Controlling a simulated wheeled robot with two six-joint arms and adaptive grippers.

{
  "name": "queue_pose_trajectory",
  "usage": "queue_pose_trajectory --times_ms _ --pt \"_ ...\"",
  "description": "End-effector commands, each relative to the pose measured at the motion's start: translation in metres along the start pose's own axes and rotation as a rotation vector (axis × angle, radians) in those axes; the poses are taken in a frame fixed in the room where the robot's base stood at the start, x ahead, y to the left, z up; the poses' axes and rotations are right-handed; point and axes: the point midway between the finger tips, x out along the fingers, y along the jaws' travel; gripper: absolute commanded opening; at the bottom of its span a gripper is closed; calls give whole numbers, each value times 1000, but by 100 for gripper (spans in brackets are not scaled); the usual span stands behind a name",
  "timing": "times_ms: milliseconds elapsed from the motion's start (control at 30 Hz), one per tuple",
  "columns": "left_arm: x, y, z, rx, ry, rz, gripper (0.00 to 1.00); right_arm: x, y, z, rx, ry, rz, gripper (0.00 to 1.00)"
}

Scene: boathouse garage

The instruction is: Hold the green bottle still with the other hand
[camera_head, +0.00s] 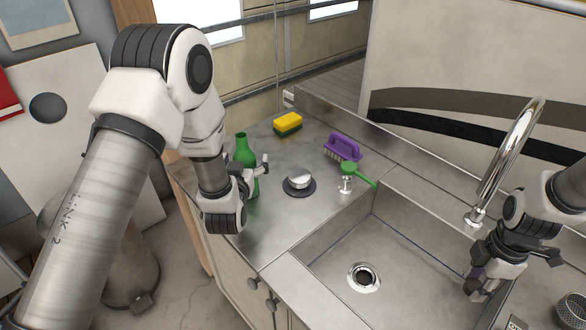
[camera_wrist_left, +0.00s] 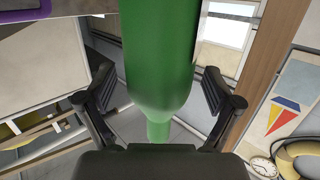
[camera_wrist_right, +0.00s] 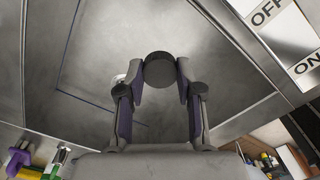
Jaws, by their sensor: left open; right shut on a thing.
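The green bottle (camera_head: 243,155) stands upright at the left end of the steel counter, partly hidden by my left gripper (camera_head: 250,182). In the left wrist view the bottle (camera_wrist_left: 157,60) lies between the two spread fingers, with a gap visible on each side. My left gripper is open around it. My right gripper (camera_head: 478,275) is at the right side of the sink. In the right wrist view it is shut on a dark round-ended thing (camera_wrist_right: 159,70), mostly hidden in the head view.
A yellow sponge (camera_head: 287,122), a purple brush (camera_head: 343,148), a green-handled tool (camera_head: 357,174) and a round drain plug (camera_head: 299,182) are on the counter. The sink (camera_head: 415,262) has a drain in its floor. A chrome faucet (camera_head: 506,160) rises near my right arm.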

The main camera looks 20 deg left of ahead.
Motion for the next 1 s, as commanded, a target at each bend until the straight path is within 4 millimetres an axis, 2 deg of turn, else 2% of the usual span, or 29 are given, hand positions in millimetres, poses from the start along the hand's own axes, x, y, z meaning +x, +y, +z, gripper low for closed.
queue_pose_trajectory --times_ms 33,233,633,867,900,1000 --pt "0 0 0 0 0 0 84 0 0 0 0 0 0 24" --pt "0 0 0 0 0 0 13 0 0 0 0 0 0 24" --pt "0 0 -4 -1 2 0 11 2 0 0 0 0 0 24" --pt "-4 0 -29 -3 7 0 11 11 0 0 0 0 0 24" --pt "-5 0 -35 -3 6 0 11 13 0 0 0 0 0 24" --pt "-26 -5 -31 -1 -1 -1 11 20 0 0 0 0 0 24"
